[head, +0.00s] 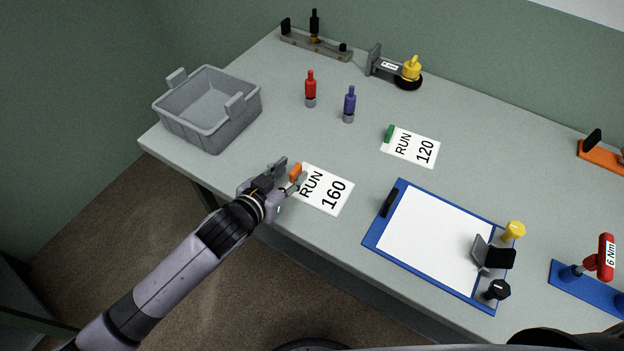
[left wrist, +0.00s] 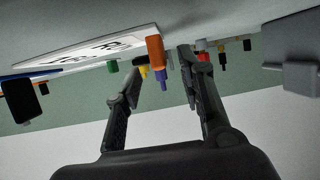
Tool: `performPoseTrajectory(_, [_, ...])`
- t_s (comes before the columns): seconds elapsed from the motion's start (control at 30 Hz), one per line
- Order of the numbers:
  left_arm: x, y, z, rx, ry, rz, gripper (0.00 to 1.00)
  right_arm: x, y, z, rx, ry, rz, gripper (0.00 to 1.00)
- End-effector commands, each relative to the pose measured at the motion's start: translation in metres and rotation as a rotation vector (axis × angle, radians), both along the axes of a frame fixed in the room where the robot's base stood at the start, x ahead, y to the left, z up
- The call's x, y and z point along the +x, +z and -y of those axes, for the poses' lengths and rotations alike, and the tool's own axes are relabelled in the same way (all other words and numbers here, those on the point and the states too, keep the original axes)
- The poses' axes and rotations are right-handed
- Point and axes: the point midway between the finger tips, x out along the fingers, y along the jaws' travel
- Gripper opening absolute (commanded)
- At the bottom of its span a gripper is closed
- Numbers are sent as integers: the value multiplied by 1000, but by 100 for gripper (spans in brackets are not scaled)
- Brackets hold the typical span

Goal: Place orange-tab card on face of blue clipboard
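The orange-tab card (head: 325,190) is white, printed "RUN 160", and lies flat near the table's front edge. Its upright orange tab (head: 295,172) is at its left end. My left gripper (head: 289,177) is open, with its fingers on either side of the tab. In the left wrist view the orange tab (left wrist: 155,51) shows between the spread fingers (left wrist: 158,62), with a gap at least on the left. The blue clipboard (head: 376,236) lies to the right, with white paper on its face and a black clip (head: 390,203) at its left end. My right gripper is not in view.
A grey-and-black piece (head: 494,254), yellow knob (head: 514,231) and black knob (head: 498,290) stand at the clipboard's right end. A green-tab "RUN 120" card (head: 412,147), red bottle (head: 310,90), blue bottle (head: 349,105) and grey bin (head: 190,132) stand behind or left.

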Motion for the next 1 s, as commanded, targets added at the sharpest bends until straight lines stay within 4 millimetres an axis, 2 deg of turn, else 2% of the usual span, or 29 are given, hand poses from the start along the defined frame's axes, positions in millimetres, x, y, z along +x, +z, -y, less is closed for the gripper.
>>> performPoseTrajectory(0.13, [11,-6,7,2,1,0,36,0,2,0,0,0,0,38])
performPoseTrajectory(0.4, [13,-8,8,1,0,0,36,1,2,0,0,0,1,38])
performPoseTrajectory(0.93, [13,-8,8,2,1,0,1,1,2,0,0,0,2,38])
performPoseTrajectory(1.0, [13,-8,8,2,1,0,0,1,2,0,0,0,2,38])
